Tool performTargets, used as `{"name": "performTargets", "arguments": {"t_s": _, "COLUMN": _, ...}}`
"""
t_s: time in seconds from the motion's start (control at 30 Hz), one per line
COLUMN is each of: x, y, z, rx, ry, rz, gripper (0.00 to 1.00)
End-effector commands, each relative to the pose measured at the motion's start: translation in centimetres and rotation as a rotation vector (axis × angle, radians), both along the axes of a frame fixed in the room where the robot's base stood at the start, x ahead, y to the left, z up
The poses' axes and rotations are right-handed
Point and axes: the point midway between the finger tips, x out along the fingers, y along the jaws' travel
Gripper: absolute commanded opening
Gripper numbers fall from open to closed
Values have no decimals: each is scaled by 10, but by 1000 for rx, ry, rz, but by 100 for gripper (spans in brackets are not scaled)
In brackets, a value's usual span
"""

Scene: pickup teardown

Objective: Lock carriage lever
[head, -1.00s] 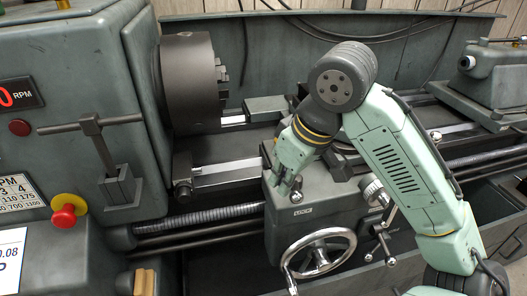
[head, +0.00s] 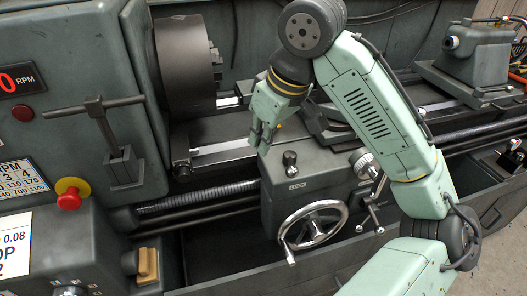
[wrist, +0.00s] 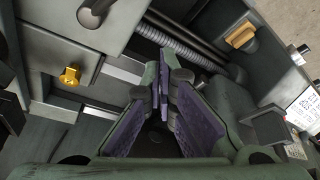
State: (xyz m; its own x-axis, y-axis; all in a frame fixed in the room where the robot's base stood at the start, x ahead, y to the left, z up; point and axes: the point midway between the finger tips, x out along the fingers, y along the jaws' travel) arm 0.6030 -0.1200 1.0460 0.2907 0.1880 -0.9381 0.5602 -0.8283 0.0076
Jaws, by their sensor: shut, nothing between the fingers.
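The carriage lever (head: 290,160), a short dark stub with a round knob, stands upright on the carriage front above a small label plate that seems to read LOCK (head: 296,185). My gripper (head: 263,146) is shut and empty. It hangs just left of the lever and slightly above it in the picture, and looks apart from it. In the wrist view my fingertips (wrist: 162,72) are together with nothing between them. A dark round knob at the top there (wrist: 92,12) may be this lever; I cannot tell for sure.
The chrome handwheel (head: 314,226) is below the lever. The chuck (head: 187,66) and headstock lever (head: 95,107) are to the left.

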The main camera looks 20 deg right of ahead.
Motion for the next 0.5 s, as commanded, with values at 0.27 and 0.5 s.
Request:
{"name": "performTargets", "arguments": {"t_s": 0.27, "x": -9, "y": -17, "z": 49, "rx": -1, "ry": 2, "rz": -2, "gripper": 0}}
{"name": "performTargets", "arguments": {"t_s": 0.5, "x": -12, "y": -21, "z": 64, "rx": 1, "ry": 2, "rz": 0, "gripper": 0}}
